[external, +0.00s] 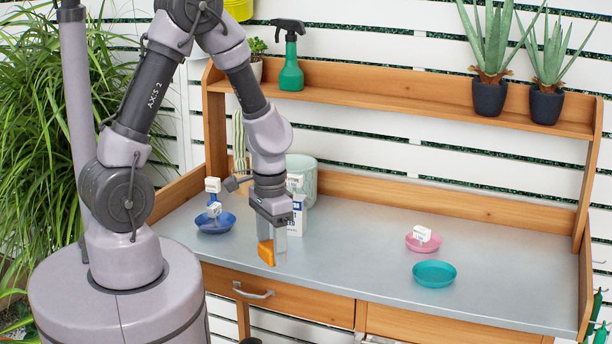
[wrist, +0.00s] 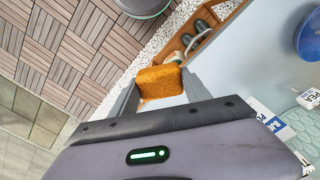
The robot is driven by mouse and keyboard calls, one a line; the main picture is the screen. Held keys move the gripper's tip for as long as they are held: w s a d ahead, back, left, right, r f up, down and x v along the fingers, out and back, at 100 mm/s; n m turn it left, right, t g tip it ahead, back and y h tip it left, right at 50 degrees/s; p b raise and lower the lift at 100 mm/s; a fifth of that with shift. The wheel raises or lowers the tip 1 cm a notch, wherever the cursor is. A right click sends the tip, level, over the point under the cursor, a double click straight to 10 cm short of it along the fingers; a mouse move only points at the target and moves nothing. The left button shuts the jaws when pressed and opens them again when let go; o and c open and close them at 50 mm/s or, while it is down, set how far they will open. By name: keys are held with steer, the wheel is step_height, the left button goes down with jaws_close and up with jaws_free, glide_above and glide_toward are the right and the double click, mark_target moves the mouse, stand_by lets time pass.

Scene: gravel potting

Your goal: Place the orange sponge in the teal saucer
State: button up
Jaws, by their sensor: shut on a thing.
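The orange sponge (external: 266,252) is held in my gripper (external: 273,240) above the front left part of the bench. In the wrist view the sponge (wrist: 160,82) sits between the two fingers of my gripper (wrist: 158,92), which are shut on it. The teal saucer (external: 434,273) lies on the bench to the right of my gripper, near the front edge. It looks empty. The saucer is not visible in the wrist view.
A pink saucer (external: 423,241) with a white tag stands just behind the teal one. A blue saucer (external: 215,222) with white tags is left of my gripper. A white box (external: 298,213) and a pale pot (external: 303,172) stand behind it. The bench middle (external: 350,235) is clear.

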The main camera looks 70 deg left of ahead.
steer(key=w+d+r+m, duration=0.1)
steer(key=w+d+m, duration=0.35)
steer(key=w, duration=0.25)
steer(key=m, duration=0.7)
glide_above(422, 285)
steer(key=shift+a+f+n, duration=0.25)
steer(key=shift+f, duration=0.05)
steer(key=shift+w+f, duration=0.2)
steer(key=shift+w, duration=0.05)
steer(key=shift+f+b, duration=0.5)
steer(key=shift+f, duration=1)
steer(key=shift+f+b, duration=0.35)
steer(key=shift+f, duration=0.2)
steer(key=o, duration=1.3)
